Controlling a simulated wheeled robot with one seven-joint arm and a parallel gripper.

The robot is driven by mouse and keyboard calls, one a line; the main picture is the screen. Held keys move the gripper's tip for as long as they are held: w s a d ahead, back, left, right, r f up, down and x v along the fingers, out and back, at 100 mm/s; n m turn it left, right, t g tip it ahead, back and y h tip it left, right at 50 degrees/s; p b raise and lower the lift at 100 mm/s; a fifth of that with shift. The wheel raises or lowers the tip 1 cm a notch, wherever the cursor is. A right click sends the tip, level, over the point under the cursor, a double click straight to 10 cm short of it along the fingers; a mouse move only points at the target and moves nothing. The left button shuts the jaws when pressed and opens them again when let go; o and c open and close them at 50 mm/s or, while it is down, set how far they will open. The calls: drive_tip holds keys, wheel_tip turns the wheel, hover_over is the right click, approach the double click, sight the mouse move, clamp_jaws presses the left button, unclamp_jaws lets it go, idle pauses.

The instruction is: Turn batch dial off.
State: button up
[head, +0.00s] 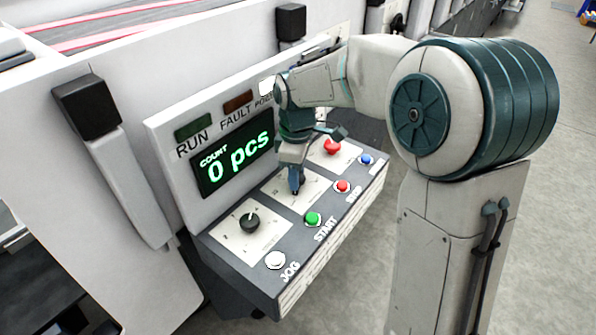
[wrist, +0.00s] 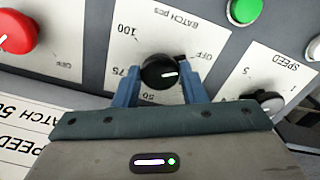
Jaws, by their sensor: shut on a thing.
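The batch dial (wrist: 157,72) is a round black knob on a white plate marked BATCH pcs, seen upside down in the wrist view. Its scale shows 50, 75, 100 and OFF. The dial's white line points right in that view, and the OFF label (wrist: 203,57) lies to the upper right of the knob. My gripper (wrist: 159,78) is shut on the dial, one blue finger on each side. In the head view my gripper (head: 296,186) reaches down to the middle plate of the panel and hides the dial.
The speed dial (head: 249,221) sits left of my gripper. The green START button (head: 313,218), red button (head: 342,186), blue button (head: 366,160) and white JOG button (head: 275,260) line the front edge. The display (head: 236,158) reads 0 pcs.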

drive_tip(key=o, duration=1)
drive_tip(key=shift+a, duration=0.2)
drive_tip(key=shift+d, duration=0.1)
drive_tip(key=shift+r, duration=0.1)
wheel_tip(320, 180, up, 14)
drive_tip(key=shift+s+f, duration=0.1)
drive_tip(key=s+d+f+m+t, duration=0.1)
drive_tip(key=s+d+f+m, duration=0.2)
drive_tip(key=s+d+m, duration=0.2)
drive_tip(key=s+d+f+m+t, duration=0.1)
drive_tip(key=s+d+f+m, duration=0.3)
drive_tip(key=s, duration=0.4)
drive_tip(key=s+d+f+m+t, duration=0.1)
drive_tip(key=s+d+f+m, duration=0.2)
drive_tip(key=s+d+m, duration=0.2)
drive_tip(key=shift+s+d+f+m, duration=0.2)
drive_tip(key=shift+s+m, duration=0.1)
drive_tip(key=shift+s, duration=0.15)
drive_tip(key=shift+s+d+f+m, duration=0.1)
drive_tip(key=shift+s+f+m, duration=0.15)
drive_tip(key=shift+s, duration=0.2)
